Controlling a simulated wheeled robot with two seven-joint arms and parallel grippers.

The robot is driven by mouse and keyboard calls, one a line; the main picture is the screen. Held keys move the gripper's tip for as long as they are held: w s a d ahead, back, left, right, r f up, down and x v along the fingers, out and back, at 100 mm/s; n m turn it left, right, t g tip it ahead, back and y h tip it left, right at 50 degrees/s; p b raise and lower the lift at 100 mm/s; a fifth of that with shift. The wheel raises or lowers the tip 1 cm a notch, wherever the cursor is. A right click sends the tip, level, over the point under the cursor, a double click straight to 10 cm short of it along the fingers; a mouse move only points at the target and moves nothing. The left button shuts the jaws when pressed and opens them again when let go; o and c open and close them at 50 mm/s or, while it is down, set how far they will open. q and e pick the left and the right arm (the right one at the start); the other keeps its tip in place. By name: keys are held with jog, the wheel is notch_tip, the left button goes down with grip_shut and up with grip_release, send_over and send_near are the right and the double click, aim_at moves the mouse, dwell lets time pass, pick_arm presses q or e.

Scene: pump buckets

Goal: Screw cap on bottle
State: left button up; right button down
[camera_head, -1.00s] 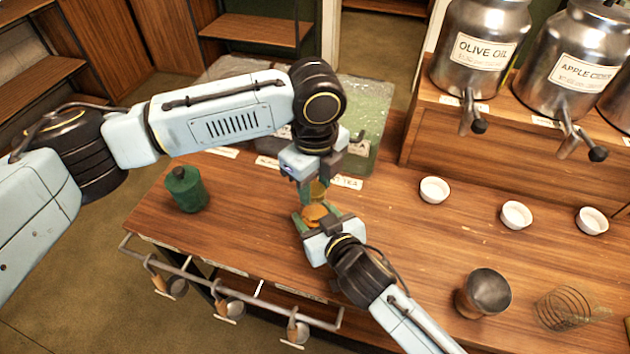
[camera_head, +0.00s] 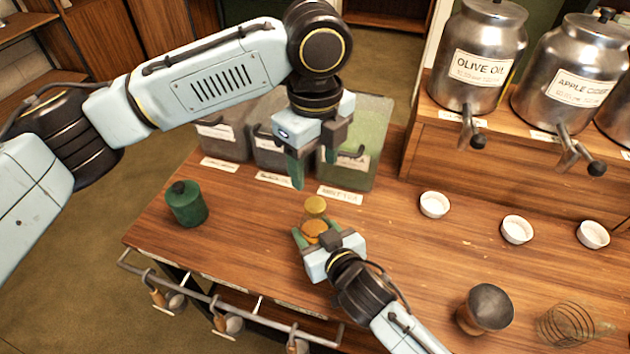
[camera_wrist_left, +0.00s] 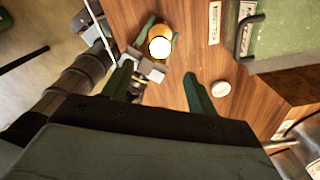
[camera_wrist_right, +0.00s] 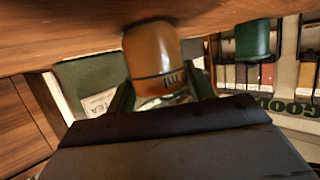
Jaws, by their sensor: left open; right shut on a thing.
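My right gripper (camera_head: 317,236) is shut around the bottle's body. In the right wrist view the bottle (camera_wrist_right: 154,52) appears upside down between the fingers. My left gripper (camera_head: 306,176) is open and empty, above and behind the cap, apart from it. The left wrist view shows the bright cap top (camera_wrist_left: 160,47) beyond the open fingers (camera_wrist_left: 158,85). How tightly the cap is seated cannot be told.
A green canister (camera_head: 187,204) stands at the left. Several white dishes (camera_head: 434,204) lie at right. Bins (camera_head: 358,135) line the back; steel dispensers (camera_head: 478,55) stand on a raised shelf. A rail (camera_head: 215,296) runs along the front.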

pick_arm(q)
notch_tip(320, 180, up, 2)
jog(key=shift+r, duration=0.25)
pick_arm(e)
jog(key=shift+c, duration=2.4)
grip_release()
pick_arm(q)
jog(key=shift+r+p, duration=0.8)
jog(key=shift+p, duration=0.05)
pick_arm(e)
jog(key=v, duration=1.3)
jog(key=shift+s, duration=0.2)
pick_arm(q)
jog(key=shift+s, duration=0.1)
pick_arm(e)
jog(key=shift+s, duration=0.1)
